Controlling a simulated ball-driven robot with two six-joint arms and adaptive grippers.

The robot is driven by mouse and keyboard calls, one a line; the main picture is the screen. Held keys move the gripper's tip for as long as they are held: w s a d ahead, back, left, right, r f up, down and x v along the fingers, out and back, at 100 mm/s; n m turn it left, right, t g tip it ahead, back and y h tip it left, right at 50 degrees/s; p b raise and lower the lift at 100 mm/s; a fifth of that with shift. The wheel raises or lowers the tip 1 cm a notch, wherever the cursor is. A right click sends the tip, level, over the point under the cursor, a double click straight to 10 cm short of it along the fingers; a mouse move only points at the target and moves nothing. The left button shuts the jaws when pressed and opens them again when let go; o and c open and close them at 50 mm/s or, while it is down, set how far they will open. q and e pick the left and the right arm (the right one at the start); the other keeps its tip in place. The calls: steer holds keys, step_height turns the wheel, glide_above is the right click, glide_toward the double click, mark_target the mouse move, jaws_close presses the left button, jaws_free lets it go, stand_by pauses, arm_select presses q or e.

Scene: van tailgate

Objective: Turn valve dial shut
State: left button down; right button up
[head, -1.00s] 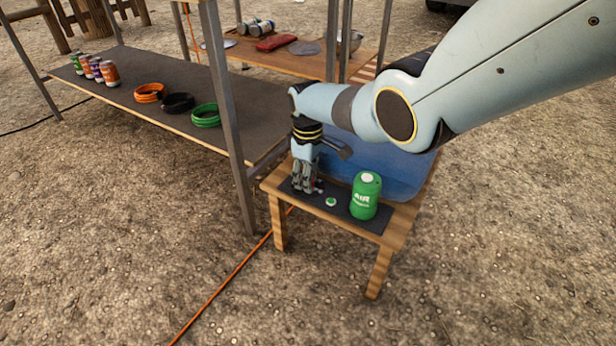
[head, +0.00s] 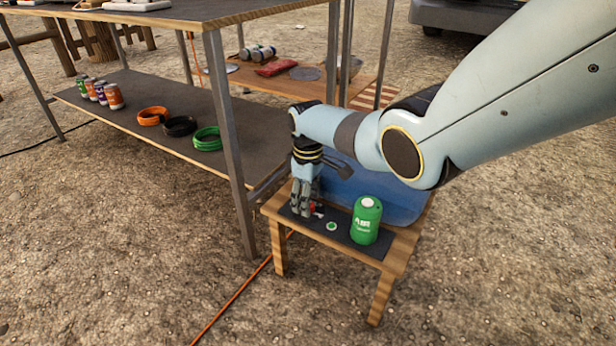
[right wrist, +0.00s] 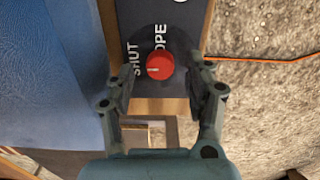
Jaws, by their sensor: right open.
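The red valve dial (right wrist: 160,66) sits on a dark panel (right wrist: 182,25) lettered SHUT and OPE, the rest of that word cut short. The dial's white mark points left, toward the side with SHUT. In the head view only a bit of red (head: 317,208) shows beside my right gripper (head: 304,202). That gripper points down over the left end of the small wooden stand. In the right wrist view its two fingers (right wrist: 160,80) are apart, one on each side of the dial, with visible gaps. My left gripper is out of view.
A green AIR bottle (head: 366,222) and a small green-and-white disc (head: 331,226) stand right of my gripper. A blue panel (head: 385,190) rises behind. A metal shelf post (head: 232,140) is close on the left.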

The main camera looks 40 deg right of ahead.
step_height(320, 180, up, 11)
steer(key=shift+f, duration=0.2)
stand_by(0.5)
